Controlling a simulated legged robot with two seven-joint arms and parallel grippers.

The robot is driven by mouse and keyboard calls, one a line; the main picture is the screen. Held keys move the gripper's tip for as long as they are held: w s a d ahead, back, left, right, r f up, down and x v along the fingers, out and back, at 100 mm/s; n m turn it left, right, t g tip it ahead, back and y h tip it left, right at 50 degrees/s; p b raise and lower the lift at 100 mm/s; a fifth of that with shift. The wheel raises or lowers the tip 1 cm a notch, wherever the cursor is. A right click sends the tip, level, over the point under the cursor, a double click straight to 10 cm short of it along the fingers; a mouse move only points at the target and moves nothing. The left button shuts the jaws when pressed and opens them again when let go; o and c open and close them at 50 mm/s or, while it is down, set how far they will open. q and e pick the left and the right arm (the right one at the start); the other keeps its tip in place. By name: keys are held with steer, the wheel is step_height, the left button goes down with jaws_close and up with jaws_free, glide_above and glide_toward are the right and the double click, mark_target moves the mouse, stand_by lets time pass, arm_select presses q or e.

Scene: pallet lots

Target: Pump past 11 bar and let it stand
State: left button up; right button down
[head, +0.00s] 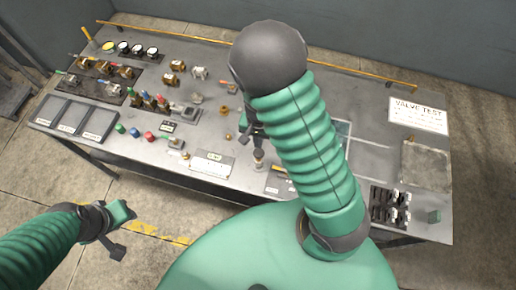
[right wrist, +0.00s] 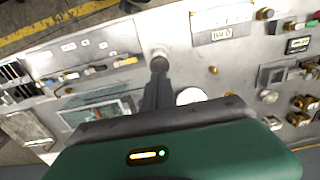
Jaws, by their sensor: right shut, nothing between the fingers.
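My right gripper (head: 246,136) is over the middle front of the steel bench, mostly hidden by my own arm in the head view. In the right wrist view its fingers (right wrist: 157,84) are shut and empty, with their tips close to a dark round-topped knob (right wrist: 158,61); I cannot tell whether they touch. A small post with a dark top (head: 258,158) stands by this gripper in the head view. A row of round gauges (head: 138,50) stands at the back left; their readings are too small to read. My left gripper (head: 119,225) hangs over the floor, clear of the bench; its jaw state is unclear.
The bench (head: 330,75) carries several brass valves (head: 174,72), grey trays (head: 68,117) at the left, coloured buttons (head: 135,132) at the front, and a white panel (head: 212,163). A "VALVE TEST" sign (head: 418,115) is at the right. A yellow rail (head: 250,52) runs along the back.

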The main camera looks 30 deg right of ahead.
mark_target(259, 153)
steer(key=f, duration=0.6)
steer(key=shift+d, duration=0.35)
arm_select(q)
steer(key=shift+d+r, duration=0.1)
steer(key=shift+d, duration=0.15)
arm_select(e)
steer(key=shift+a, duration=0.15)
arm_select(q)
steer(key=shift+a, duration=0.1)
